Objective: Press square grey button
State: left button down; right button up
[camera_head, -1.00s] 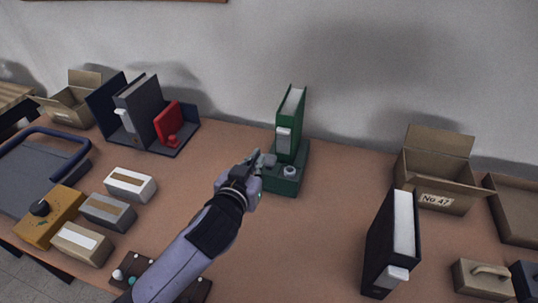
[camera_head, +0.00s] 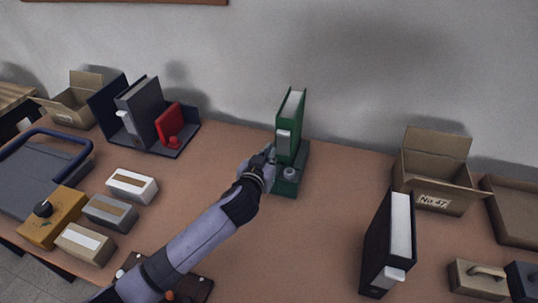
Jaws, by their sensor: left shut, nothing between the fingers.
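A small rounded grey knob (camera_head: 290,173) sits on the front of the stand. My left gripper (camera_head: 270,154) is shut and empty at the left side of the stand, close beside the binder's lower part. It and its wrist cover the stand's left part, so I cannot make out a square grey button there, nor whether the fingertips touch anything. My right gripper is out of view.
A black binder (camera_head: 389,246) stands at the front right, with an open cardboard box (camera_head: 436,185) behind it. Several small boxes, including a white one (camera_head: 131,186), lie left of my arm. A grey binder (camera_head: 138,112) stands at the back left.

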pick_arm(q)
jog(key=shift+f, duration=0.5)
